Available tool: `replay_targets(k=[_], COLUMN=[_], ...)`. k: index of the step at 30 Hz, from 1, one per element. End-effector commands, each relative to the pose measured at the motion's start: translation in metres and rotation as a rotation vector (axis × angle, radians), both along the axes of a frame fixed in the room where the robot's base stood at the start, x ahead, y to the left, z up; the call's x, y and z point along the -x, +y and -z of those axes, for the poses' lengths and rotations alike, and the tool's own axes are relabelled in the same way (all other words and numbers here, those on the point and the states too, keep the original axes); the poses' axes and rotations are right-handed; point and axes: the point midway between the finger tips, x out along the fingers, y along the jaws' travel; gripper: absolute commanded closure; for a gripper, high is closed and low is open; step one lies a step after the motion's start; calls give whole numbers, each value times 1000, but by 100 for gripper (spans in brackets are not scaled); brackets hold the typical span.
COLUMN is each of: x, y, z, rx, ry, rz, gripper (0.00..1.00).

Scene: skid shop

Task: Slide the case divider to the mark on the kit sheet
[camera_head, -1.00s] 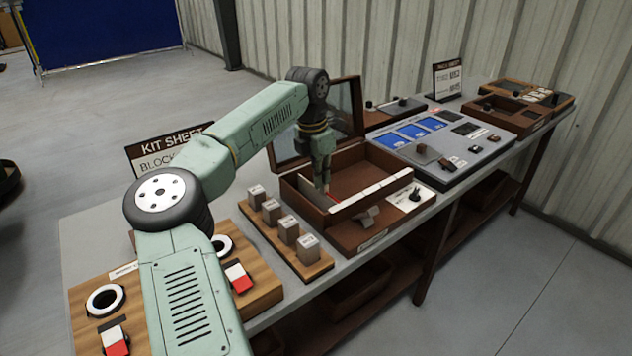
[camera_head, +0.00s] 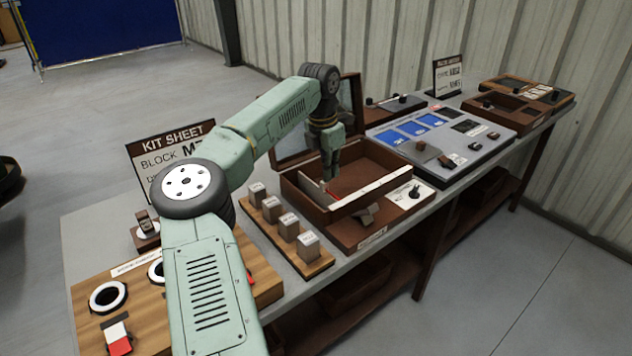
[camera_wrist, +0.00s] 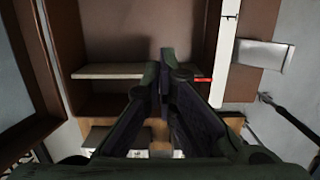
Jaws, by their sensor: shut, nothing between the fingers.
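The open brown wooden case (camera_head: 372,207) stands mid-table. Its divider (camera_head: 313,190) is a thin upright panel across the case near its left end. In the wrist view the divider's pale top edge (camera_wrist: 110,71) runs crosswise, with a red pointer (camera_wrist: 203,79) at its right end, beside a pale strip (camera_wrist: 228,40) on the case wall. My gripper (camera_head: 331,177) is shut and empty, pointing down into the case just right of the divider. In the wrist view its fingertips (camera_wrist: 166,55) overlap the divider's edge; contact is unclear. The kit sheet (camera_head: 170,148) is partly hidden by my arm.
The case's lid (camera_head: 352,105) stands open behind my gripper. A wooden rack of several labelled blocks (camera_head: 289,226) sits left of the case. A grey panel with blue areas (camera_head: 450,140) lies to the right. A small block (camera_head: 366,214) lies before the case.

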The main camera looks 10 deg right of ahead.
Motion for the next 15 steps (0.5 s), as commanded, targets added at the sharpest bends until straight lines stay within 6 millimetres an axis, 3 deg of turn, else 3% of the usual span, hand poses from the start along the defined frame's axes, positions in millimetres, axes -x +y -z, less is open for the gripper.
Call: replay_targets(k=[15], x=[-13], y=[-22], z=[0], rx=[0], ry=[0], rz=[-1], gripper=[100])
